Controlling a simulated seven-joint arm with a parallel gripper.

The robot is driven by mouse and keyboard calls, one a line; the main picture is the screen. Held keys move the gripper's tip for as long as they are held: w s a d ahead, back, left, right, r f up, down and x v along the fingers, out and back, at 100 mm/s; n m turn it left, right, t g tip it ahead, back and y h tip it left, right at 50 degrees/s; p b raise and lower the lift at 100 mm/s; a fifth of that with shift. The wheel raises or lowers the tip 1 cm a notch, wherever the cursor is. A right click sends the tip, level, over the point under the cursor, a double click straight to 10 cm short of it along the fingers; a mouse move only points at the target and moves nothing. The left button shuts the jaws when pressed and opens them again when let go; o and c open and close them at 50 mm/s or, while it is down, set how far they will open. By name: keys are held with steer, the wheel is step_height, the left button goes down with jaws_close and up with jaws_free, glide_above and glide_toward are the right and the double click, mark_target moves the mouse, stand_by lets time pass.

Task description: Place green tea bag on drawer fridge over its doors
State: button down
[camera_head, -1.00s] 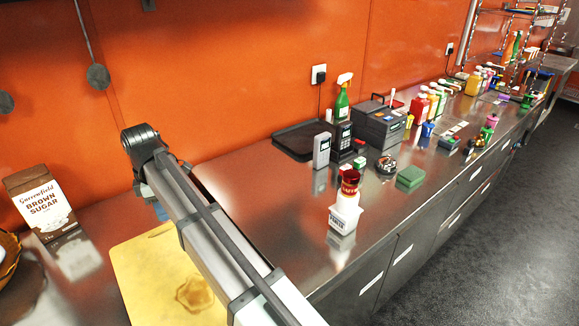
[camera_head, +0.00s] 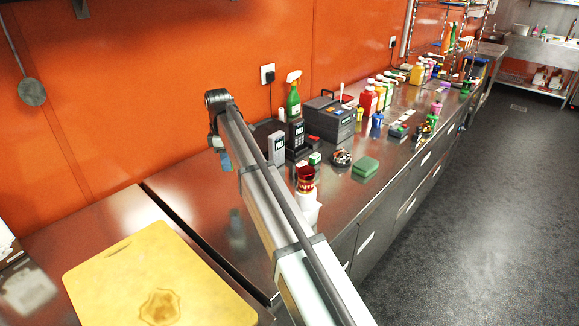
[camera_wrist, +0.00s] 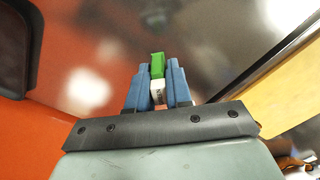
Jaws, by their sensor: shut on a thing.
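My gripper (camera_wrist: 157,92) is shut on a small green and white packet, the green tea bag (camera_wrist: 157,68), which sticks out between its blue fingers in the wrist view. In the head view, my gripper (camera_head: 223,158) hangs from the arm's far end near the orange wall, and the tea bag cannot be made out there. The drawer fridge appears to be the steel counter (camera_head: 236,205) with labelled fronts (camera_head: 366,243). The gripper is above its steel top, apart from it as far as I can tell. My arm hides part of the top.
A yellow cutting board (camera_head: 110,275) lies left of a dark seam. Card terminals (camera_head: 277,147), a green spray bottle (camera_head: 293,100), a cash register (camera_head: 330,120), a red-topped white container (camera_head: 306,180) and a green sponge (camera_head: 365,168) stand farther along the steel top.

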steer(key=w+d+r+m, duration=0.1)
steer(key=w+d+m, duration=0.4)
steer(key=w+m, duration=0.65)
steer(key=shift+w+d+f+n, duration=0.1)
steer(key=shift+w+f+n, duration=0.25)
steer(key=shift+f, duration=1.3)
steer(key=shift+w+d+f+n, duration=0.1)
steer(key=shift+w+f+n, duration=0.25)
steer(key=shift+f, duration=1.35)
steer(key=shift+w+f+n, duration=0.35)
steer(key=shift+f, duration=1.3)
steer(key=shift+f, duration=0.15)
steer(key=c, duration=1)
jaws_free()
steer(key=shift+c, duration=0.2)
